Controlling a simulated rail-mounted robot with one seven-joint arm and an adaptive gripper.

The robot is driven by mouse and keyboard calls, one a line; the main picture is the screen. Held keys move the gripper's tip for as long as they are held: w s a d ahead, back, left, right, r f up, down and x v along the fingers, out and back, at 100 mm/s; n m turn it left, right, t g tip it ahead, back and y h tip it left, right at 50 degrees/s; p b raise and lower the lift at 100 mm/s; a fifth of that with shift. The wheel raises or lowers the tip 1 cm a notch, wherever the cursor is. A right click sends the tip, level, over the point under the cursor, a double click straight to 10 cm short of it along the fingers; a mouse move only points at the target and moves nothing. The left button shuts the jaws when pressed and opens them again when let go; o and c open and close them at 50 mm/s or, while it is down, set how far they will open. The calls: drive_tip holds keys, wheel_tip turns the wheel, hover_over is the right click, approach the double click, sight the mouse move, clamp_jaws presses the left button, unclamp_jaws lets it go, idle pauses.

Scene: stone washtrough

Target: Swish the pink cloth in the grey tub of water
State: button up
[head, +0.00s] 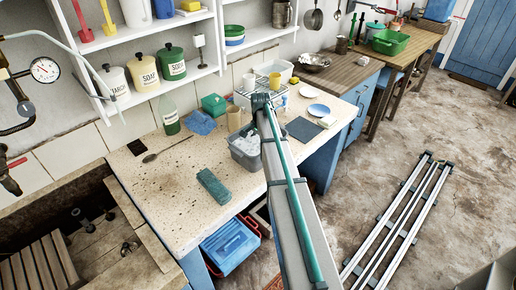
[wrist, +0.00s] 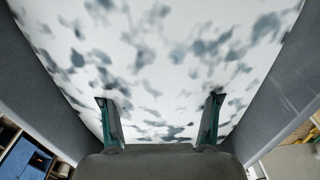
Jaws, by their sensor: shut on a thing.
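The grey tub (head: 243,160) stands on the speckled counter, partly hidden by my arm in the head view. Its grey walls (wrist: 287,85) frame the wrist view, around a white surface with blurred grey patches, which looks like sudsy water (wrist: 150,60). My gripper (wrist: 160,108) is over the tub, with its two green fingers set apart and their tips at or in the white surface. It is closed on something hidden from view. No pink cloth shows in either view. In the head view my arm hides the fingers.
A green bottle (head: 169,115), a blue cloth (head: 201,122) and a small green box (head: 214,104) stand left of and behind the tub. A teal block-like thing (head: 213,187) lies in front. A dark mat (head: 303,129) and a plate (head: 319,110) lie to the right.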

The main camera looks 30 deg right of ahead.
sight(254, 146)
drive_tip(key=shift+w+d, duration=0.1)
drive_tip(key=shift+d, duration=0.1)
drive_tip(key=shift+s+a, duration=0.25)
drive_tip(key=shift+a, duration=0.4)
drive_tip(key=shift+s+a, duration=0.2)
drive_tip(key=shift+a, duration=0.4)
drive_tip(key=shift+s+a, duration=0.25)
drive_tip(key=shift+a, duration=0.4)
drive_tip(key=shift+w+d+p, duration=0.1)
drive_tip(key=shift+w+d, duration=0.15)
drive_tip(key=shift+d, duration=0.4)
drive_tip(key=shift+w+d+p, duration=0.1)
drive_tip(key=shift+w+d, duration=0.1)
drive_tip(key=shift+d, duration=0.45)
drive_tip(key=shift+w+d+p, duration=0.1)
drive_tip(key=shift+w+d, duration=0.15)
drive_tip(key=shift+d, duration=0.4)
drive_tip(key=shift+s+a, duration=0.1)
drive_tip(key=shift+a, duration=0.05)
drive_tip(key=shift+s+a, duration=0.3)
drive_tip(key=shift+a, duration=0.6)
wheel_tip(254, 146, up, 12)
drive_tip(key=p, duration=0.6)
drive_tip(key=shift+f, duration=0.25)
